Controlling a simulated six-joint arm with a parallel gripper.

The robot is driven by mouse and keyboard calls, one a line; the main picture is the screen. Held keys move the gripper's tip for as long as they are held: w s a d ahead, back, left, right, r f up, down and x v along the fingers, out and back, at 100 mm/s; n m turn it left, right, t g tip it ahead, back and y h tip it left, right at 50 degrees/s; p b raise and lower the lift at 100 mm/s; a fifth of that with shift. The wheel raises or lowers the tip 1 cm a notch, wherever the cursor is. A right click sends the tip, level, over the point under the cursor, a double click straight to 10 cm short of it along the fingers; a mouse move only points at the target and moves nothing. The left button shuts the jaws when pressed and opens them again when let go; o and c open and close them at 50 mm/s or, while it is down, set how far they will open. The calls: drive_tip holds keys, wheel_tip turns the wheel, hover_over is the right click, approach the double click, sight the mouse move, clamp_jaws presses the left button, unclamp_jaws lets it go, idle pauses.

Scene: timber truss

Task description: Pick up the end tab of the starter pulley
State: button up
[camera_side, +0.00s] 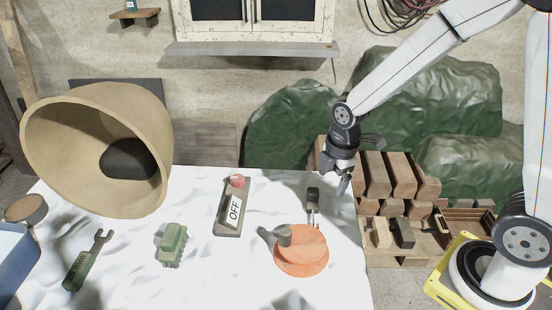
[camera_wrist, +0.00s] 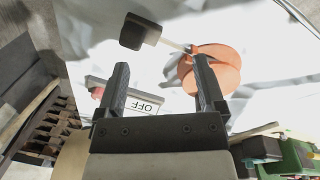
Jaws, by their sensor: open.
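The starter pulley is an orange disc (camera_side: 301,258) with a brownish knob on top, lying on the white table cover. Its dark end tab (camera_side: 313,194) sits behind the disc, joined to it by a pale cord. In the wrist view the dark end tab (camera_wrist: 140,32) lies ahead of my fingers, and the orange disc (camera_wrist: 215,68) is partly behind the right finger. My gripper (camera_side: 345,184) hangs above and to the right of the tab in the side view, apart from it. In the wrist view my gripper (camera_wrist: 160,82) is open, with nothing between its fingers.
A grey switch block marked OFF (camera_side: 232,206) stands left of the pulley. A green block (camera_side: 172,245), a green-handled wrench (camera_side: 88,262) and a large tan cone (camera_side: 95,150) are farther left. A wooden rack of blocks (camera_side: 395,262) stands right of the table.

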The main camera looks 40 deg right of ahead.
sight(313, 192)
drive_tip(key=w+n, duration=0.1)
drive_tip(key=n, duration=0.3)
drive_tip(key=w+f+n, duration=0.1)
drive_tip(key=w+n, duration=0.1)
drive_tip(key=n, duration=0.2)
drive_tip(key=w+f+n+g, duration=0.1)
drive_tip(key=n, duration=0.3)
drive_tip(key=shift+w+a, duration=0.1)
drive_tip(key=shift+w, duration=0.3)
drive_tip(key=shift+f, duration=1.25)
drive_tip(key=shift+f, duration=0.1)
drive_tip(key=shift+a+f, duration=0.1)
drive_tip(key=shift+f, duration=2.4)
clamp_jaws()
